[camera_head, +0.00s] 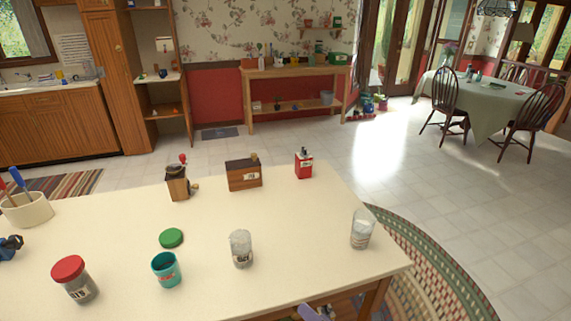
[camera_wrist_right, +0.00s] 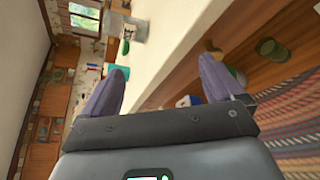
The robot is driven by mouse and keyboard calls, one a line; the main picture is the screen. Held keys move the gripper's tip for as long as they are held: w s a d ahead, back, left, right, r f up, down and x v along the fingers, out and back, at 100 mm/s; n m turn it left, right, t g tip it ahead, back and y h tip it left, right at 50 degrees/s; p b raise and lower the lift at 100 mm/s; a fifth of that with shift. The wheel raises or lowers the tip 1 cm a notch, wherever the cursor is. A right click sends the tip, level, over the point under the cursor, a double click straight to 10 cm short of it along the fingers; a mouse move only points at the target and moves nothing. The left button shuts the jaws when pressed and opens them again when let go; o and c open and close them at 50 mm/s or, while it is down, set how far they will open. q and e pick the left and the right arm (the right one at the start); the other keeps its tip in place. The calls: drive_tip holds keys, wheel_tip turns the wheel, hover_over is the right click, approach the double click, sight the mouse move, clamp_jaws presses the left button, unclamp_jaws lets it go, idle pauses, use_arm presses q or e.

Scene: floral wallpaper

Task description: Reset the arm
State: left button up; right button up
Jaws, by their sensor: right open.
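My right gripper shows in the right wrist view (camera_wrist_right: 163,82), with its two purple fingers wide apart and nothing between them. In the head view only a small purple part of my right gripper (camera_head: 314,313) shows at the bottom edge, by the table's front edge and below its top. My left gripper is not in view.
The cream table (camera_head: 205,215) holds a red-lidded jar (camera_head: 80,285), a teal cup (camera_head: 166,270), a green lid (camera_head: 171,238), a glass jar (camera_head: 241,249), a drinking glass (camera_head: 361,231), a grinder (camera_head: 178,184), a wooden box (camera_head: 244,175), a red tin (camera_head: 304,165) and a utensil crock (camera_head: 27,210).

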drive_tip(key=s+d+r+m+g+h+p, duration=0.1)
drive_tip(key=s+d+m+g+h+p, duration=0.45)
drive_tip(key=s+m, duration=0.85)
drive_tip(key=s+d+m+g+h+p, duration=0.3)
drive_tip(key=s+d+m, duration=0.5)
drive_tip(key=s+m, duration=0.55)
wheel_tip(320, 180, up, 38)
drive_tip(key=m+p, duration=0.2)
drive_tip(key=p, duration=3.5)
drive_tip(key=shift+w, duration=0.2)
drive_tip(key=shift+d, duration=0.1)
